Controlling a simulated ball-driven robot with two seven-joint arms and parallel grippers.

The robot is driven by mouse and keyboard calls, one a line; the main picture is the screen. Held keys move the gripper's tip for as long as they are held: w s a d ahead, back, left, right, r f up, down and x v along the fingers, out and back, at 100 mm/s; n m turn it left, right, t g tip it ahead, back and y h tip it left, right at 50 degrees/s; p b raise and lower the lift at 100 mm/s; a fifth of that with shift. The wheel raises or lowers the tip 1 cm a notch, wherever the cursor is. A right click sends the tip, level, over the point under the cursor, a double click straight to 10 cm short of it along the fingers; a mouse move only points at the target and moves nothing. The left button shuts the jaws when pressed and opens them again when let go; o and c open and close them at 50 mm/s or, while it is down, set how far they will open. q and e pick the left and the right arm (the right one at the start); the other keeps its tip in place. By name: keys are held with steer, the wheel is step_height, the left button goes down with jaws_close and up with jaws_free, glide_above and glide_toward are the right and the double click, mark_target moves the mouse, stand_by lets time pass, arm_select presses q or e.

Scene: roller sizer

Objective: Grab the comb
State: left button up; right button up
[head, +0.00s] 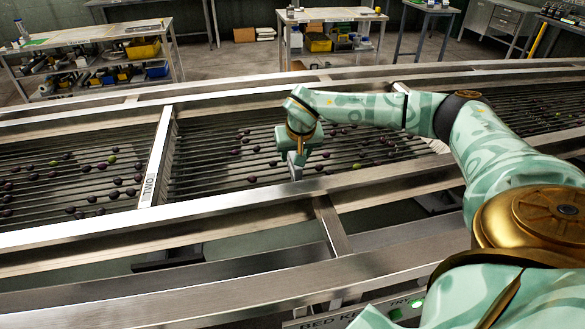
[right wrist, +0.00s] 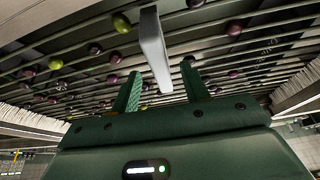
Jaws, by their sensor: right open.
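A plain pale grey bar, which I take to be the comb (head: 295,171), stands at the near edge of the roller bed, just under my right gripper (head: 297,152). In the right wrist view the comb (right wrist: 154,46) is a flat, narrow bar. Its lower end shows in the gap between the two green fingers of my right gripper (right wrist: 160,88), with space on both sides. The fingers are open and I see no contact. No teeth of the comb can be made out. My left gripper is out of view.
Parallel rollers (head: 222,177) carry scattered dark and green fruit. Metal rails (head: 400,180) run along the bed's near side, and a divider marked TWO (head: 153,170) crosses it at left. Benches (head: 95,45) stand behind.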

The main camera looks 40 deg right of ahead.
steer(key=shift+w+d+f, duration=0.1)
steer(key=shift+w+f, duration=0.1)
steer(key=shift+f, duration=0.45)
steer(key=b+x, duration=0.1)
steer(key=x, duration=0.4)
steer(key=shift+b, duration=0.3)
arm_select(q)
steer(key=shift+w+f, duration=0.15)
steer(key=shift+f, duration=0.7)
arm_select(e)
steer(key=shift+s+r, duration=0.1)
steer(key=shift+c, duration=0.3)
jaws_close()
